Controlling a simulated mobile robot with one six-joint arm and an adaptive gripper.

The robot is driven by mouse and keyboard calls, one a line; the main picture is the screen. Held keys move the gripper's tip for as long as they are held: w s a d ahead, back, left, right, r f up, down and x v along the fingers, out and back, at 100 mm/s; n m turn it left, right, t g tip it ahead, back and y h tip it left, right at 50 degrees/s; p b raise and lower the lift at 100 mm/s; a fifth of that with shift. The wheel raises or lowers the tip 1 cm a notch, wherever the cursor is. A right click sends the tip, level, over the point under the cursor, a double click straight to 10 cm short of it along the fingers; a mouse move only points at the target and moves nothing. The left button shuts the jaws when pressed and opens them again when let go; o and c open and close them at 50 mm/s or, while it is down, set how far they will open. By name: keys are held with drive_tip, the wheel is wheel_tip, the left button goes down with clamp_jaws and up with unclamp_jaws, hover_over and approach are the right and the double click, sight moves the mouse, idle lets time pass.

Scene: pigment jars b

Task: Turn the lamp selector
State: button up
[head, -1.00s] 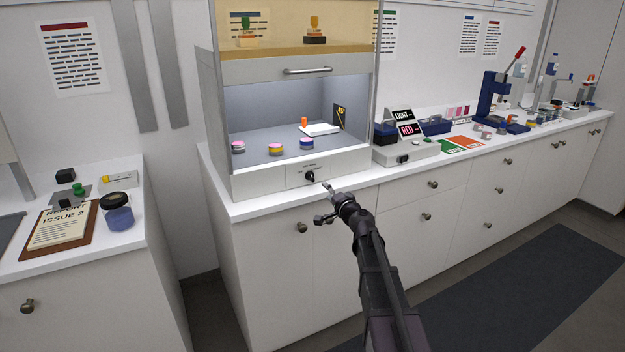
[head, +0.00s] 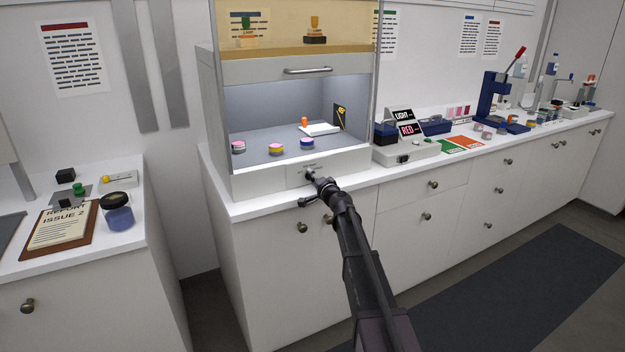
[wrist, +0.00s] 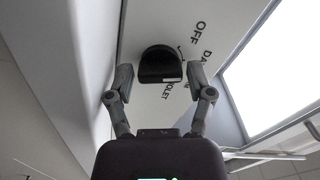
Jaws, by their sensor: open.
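The lamp selector (wrist: 160,64) is a black knob on the white front panel of the hood cabinet. In the wrist view it sits between the tips of my gripper (wrist: 160,80), with the lettering "OFF", "DAY" and a partly hidden word ending in "OLET" around it. My gripper is open, one finger on each side of the knob; I cannot tell whether either finger touches it. In the head view my gripper (head: 312,176) is at the panel (head: 345,163) and hides most of the knob.
Above the panel is the hood's open chamber (head: 262,138) with several small jars, an orange-topped item and a white pad. A handle (head: 307,70) is on the raised sash. A light box (head: 408,152) stands to the right. Drawer knobs (head: 302,227) stick out below the counter.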

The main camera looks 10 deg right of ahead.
drive_tip(key=c, duration=0.9)
drive_tip(key=shift+o, duration=0.2)
drive_tip(key=shift+m, duration=0.4)
drive_tip(key=m, duration=0.3)
drive_tip(key=shift+m, duration=2)
